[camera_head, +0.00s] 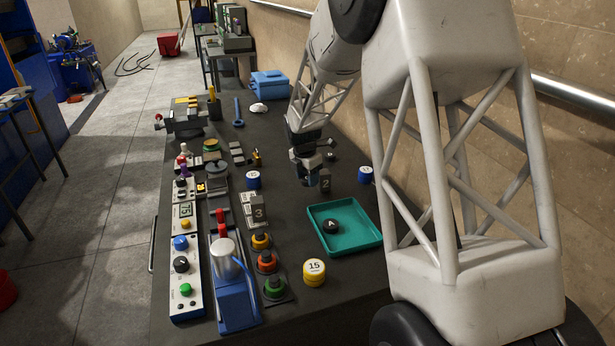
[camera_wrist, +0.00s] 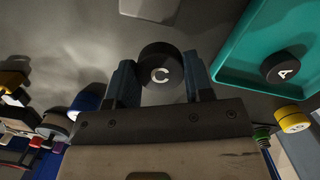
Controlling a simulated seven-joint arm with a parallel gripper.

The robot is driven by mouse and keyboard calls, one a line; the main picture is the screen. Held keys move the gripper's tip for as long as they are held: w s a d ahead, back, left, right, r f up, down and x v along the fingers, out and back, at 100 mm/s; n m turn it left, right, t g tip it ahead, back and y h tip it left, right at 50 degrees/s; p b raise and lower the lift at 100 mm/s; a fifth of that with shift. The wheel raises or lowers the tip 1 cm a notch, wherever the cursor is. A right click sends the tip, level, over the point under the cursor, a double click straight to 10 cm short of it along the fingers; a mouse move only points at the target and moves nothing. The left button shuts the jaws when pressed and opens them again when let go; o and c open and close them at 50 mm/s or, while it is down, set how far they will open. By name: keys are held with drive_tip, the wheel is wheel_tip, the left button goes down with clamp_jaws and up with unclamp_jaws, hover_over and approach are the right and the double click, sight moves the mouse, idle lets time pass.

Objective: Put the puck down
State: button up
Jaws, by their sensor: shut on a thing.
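A black puck marked C (camera_wrist: 161,66) sits between the two blue fingertips of my gripper (camera_wrist: 160,76) in the wrist view, and the jaws are shut on it. In the head view my gripper (camera_head: 307,176) points down over the dark bench, behind the teal tray, and the puck in it cannot be made out. I cannot tell whether the puck touches the bench. Another black puck, marked A (camera_head: 331,226), lies in the teal tray (camera_head: 372,238); it also shows at the right of the wrist view (camera_wrist: 280,68).
A grey block marked 2 (camera_head: 326,184) stands close to the right of my gripper. A block marked 3 (camera_head: 259,212), a blue cylinder (camera_head: 253,180) and another blue cylinder (camera_head: 365,174) stand around. A yellow cylinder marked 15 (camera_head: 314,273) is in front. A blue-based press (camera_head: 234,290) stands front left.

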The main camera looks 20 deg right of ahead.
idle(0.4)
drive_tip(key=shift+m, duration=0.5)
drive_tip(key=s+d, duration=0.1)
drive_tip(key=s, duration=0.4)
drive_tip(key=s+d+r, duration=0.1)
drive_tip(key=s, duration=0.4)
drive_tip(key=s+r, duration=0.1)
drive_tip(key=s, duration=0.4)
drive_tip(key=shift+s+d, duration=0.4)
drive_tip(key=shift+m, duration=0.7)
drive_tip(key=s, duration=0.6)
drive_tip(key=s+f, duration=0.1)
drive_tip(key=s, duration=1.1)
drive_tip(key=shift+d+f, duration=0.1)
drive_tip(key=shift+f, duration=0.05)
drive_tip(key=shift+w, duration=0.1)
hover_over(356, 225)
drive_tip(key=shift+a+f, duration=0.2)
drive_tip(key=shift+f, duration=0.55)
drive_tip(key=shift+f, duration=1.75)
